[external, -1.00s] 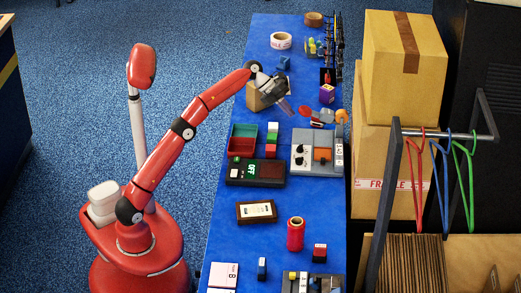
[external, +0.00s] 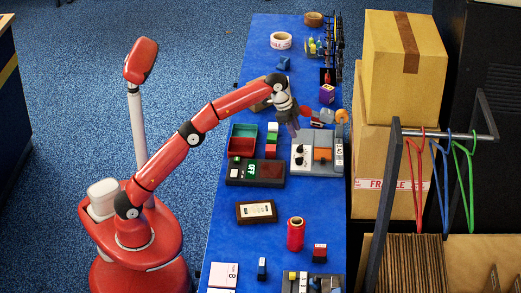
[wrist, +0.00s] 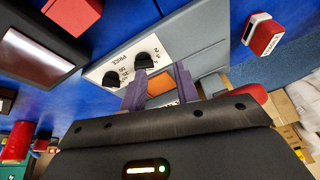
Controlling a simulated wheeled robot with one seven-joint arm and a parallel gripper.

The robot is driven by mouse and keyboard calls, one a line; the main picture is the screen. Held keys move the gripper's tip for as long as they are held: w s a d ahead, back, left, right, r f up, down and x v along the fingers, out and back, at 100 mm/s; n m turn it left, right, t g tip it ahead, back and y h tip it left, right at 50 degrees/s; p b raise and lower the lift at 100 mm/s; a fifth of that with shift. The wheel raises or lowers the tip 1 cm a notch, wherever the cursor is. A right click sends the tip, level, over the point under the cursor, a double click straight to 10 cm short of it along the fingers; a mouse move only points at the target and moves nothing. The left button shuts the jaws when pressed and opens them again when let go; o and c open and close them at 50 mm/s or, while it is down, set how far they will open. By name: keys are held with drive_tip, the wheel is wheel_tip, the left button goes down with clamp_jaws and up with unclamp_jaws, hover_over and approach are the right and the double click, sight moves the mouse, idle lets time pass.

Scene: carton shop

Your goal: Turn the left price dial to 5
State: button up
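A grey device (external: 328,141) with a white price panel (external: 301,140) stands on the blue table. The panel has two black dials, one (external: 299,149) farther back and one (external: 299,161) nearer the front. In the wrist view they show as one dial (wrist: 112,78) on the left and one (wrist: 143,60) on the right, with small printed numbers and PRICE beside them. Dial settings are too small to read. My gripper (external: 293,131) points down above the back of the panel. In the wrist view my gripper (wrist: 161,75) has its purple fingers apart, nothing held, beside the dials.
An orange block (external: 322,155) sits on the device, beside the panel. A tan box (external: 261,104) is behind my wrist.

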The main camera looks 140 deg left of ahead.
sight(299, 146)
drive_tip(key=w+d+r+n+g+y+p, duration=0.1)
drive_tip(key=w+d+r+n+g+p, duration=0.25)
drive_tip(key=n, duration=1.15)
drive_tip(key=shift+g, duration=0.35)
drive_tip(key=b+x, duration=0.1)
drive_tip(key=x, duration=0.1)
drive_tip(key=w+b+x, duration=0.1)
drive_tip(key=x, duration=0.2)
drive_tip(key=b+x, duration=0.1)
drive_tip(key=x, duration=0.2)
drive_tip(key=shift+w+d+f, duration=0.2)
drive_tip(key=shift+w+d, duration=0.05)
drive_tip(key=shift+d, duration=0.05)
clamp_jaws()
